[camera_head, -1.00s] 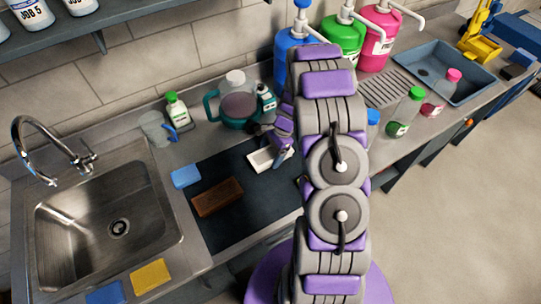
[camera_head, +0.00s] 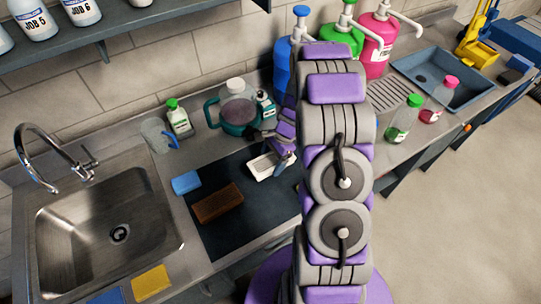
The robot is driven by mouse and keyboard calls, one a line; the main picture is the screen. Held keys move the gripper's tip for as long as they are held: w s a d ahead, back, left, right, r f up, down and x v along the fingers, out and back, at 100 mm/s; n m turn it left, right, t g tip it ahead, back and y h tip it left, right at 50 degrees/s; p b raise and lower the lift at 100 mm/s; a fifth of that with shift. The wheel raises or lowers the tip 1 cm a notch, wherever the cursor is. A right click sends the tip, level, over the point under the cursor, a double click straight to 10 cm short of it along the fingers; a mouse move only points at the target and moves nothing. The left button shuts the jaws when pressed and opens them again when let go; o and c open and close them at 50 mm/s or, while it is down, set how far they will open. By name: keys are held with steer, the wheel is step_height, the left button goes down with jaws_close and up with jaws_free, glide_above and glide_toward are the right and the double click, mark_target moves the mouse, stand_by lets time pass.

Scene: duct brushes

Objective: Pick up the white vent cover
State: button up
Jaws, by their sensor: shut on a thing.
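The white vent cover (camera_head: 263,168) is a small white rectangular piece over the dark mat (camera_head: 235,230), right of the blue sponge and the brown brush. My gripper (camera_head: 283,158) is at its right end, shut on it. I cannot tell whether the cover touches the mat or is held just above it. My arm hides part of the counter to the right.
A blue sponge (camera_head: 186,183) and a brown brush (camera_head: 217,202) lie on the mat. Behind stand a teal jug (camera_head: 238,112), a small green-capped bottle (camera_head: 179,119) and a clear cup (camera_head: 158,136). A sink (camera_head: 110,230) is at left.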

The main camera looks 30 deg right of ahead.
steer(key=s+a, duration=0.1)
steer(key=s, duration=0.3)
steer(key=s+a+r, duration=0.1)
steer(key=s+a, duration=0.1)
steer(key=s, duration=0.2)
steer(key=s+a+p, duration=0.1)
steer(key=s, duration=0.3)
steer(key=shift+s+a+r, duration=0.15)
steer(key=shift+s+a, duration=0.05)
steer(key=shift+a, duration=0.05)
